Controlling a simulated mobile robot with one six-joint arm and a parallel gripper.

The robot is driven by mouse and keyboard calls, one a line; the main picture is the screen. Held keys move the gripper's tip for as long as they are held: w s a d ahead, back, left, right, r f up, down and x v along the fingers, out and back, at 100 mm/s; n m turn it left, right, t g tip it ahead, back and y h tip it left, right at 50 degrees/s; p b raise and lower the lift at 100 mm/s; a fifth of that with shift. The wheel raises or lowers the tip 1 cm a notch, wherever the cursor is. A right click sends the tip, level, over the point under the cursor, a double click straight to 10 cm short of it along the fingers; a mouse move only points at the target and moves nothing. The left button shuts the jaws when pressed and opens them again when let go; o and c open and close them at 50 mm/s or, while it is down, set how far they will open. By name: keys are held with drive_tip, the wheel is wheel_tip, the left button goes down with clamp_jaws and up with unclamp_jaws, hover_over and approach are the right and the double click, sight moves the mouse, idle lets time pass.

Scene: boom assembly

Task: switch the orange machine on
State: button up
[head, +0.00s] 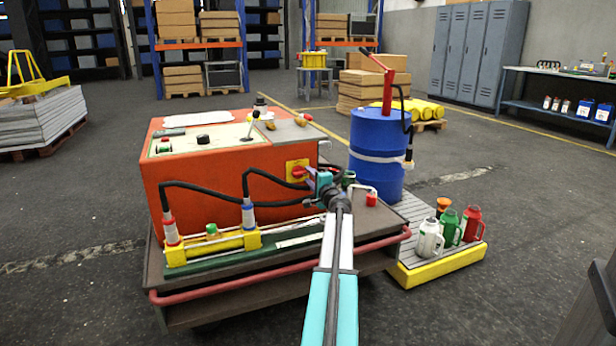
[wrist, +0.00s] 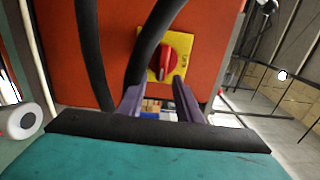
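The orange machine (head: 225,180) sits on a dark cart left of centre in the head view. Its red rotary switch (head: 298,172) is on a yellow plate on the front face, near the right end. In the wrist view the red switch (wrist: 166,62) is just beyond the fingertips, its grip bar roughly upright and slightly tilted. Small marks on the plate are not legible. My gripper (head: 311,174) is close in front of the switch. In the wrist view my gripper (wrist: 157,88) has its two purple fingers apart, with nothing between them. Contact with the switch is not visible.
Black hoses (head: 215,187) loop across the machine's front; one (wrist: 150,45) passes beside the switch. A blue drum (head: 377,150) with a red hand pump stands right of the machine. Several jugs stand on a yellow-edged pallet (head: 440,265).

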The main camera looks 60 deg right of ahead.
drive_tip(key=p+v, duration=0.2)
drive_tip(key=v, duration=1)
drive_tip(key=shift+p, duration=0.3)
drive_tip(key=shift+s+a, duration=0.1)
idle(0.3)
